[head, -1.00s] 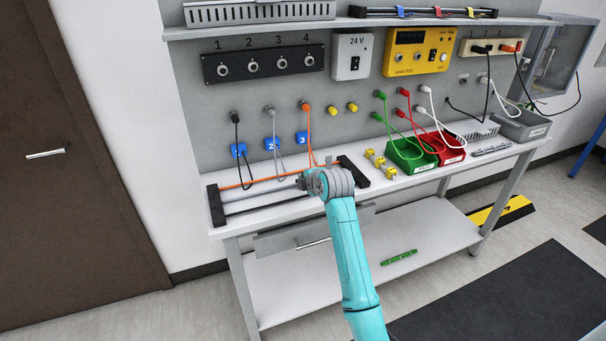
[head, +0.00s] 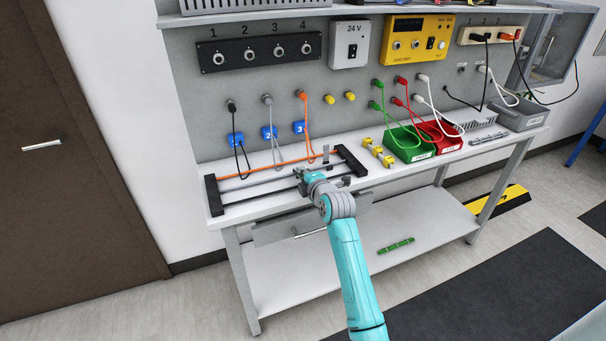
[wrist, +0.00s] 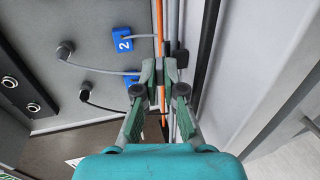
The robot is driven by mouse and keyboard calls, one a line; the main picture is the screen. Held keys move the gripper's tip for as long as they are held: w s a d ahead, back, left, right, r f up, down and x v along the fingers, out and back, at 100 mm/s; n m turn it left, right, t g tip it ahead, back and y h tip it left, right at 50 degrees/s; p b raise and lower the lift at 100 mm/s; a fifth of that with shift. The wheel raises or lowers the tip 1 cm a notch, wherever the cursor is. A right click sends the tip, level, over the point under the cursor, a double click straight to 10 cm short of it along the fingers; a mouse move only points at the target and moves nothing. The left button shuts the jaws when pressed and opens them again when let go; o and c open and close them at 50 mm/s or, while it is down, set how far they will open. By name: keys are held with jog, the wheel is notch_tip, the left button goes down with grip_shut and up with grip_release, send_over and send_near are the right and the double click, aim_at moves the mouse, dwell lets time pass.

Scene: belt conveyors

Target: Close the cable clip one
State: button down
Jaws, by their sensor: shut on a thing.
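My gripper (head: 300,174) is over the front of the cable rack on the bench. In the wrist view its green fingertips (wrist: 160,72) are closed on a narrow grey piece beside the orange cable (wrist: 160,25). The fingers hide most of that piece, so I cannot tell for sure that it is cable clip one. The orange cable (head: 250,171) runs along the rack between black end blocks (head: 214,194).
Blue tags (head: 269,132) hang on cables from the wall panel behind. Yellow blocks (head: 377,150), a green bin (head: 410,150) and a red bin (head: 443,140) stand right of the rack. A drawer (head: 290,228) is below the bench top.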

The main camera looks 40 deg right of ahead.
jog(key=c, duration=1.3)
grip_release()
jog(key=shift+f, duration=0.1)
